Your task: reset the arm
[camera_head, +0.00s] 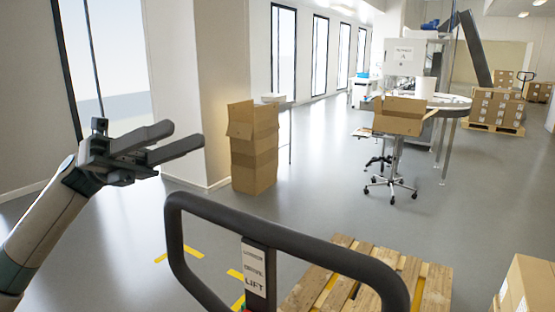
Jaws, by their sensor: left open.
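My left arm (42,228) comes in from the left edge. My left gripper (186,139) is raised in free air at the left of the head view, with its two dark fingers pointing right and a gap between them. It is open and holds nothing. The floor and wall show behind it. My right gripper and right arm are not in view.
A black handle (285,240) with a LIFT label (254,270) stands in front. A wooden pallet (422,285) lies behind it, with a carton (527,287) at right. Floor between is clear.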

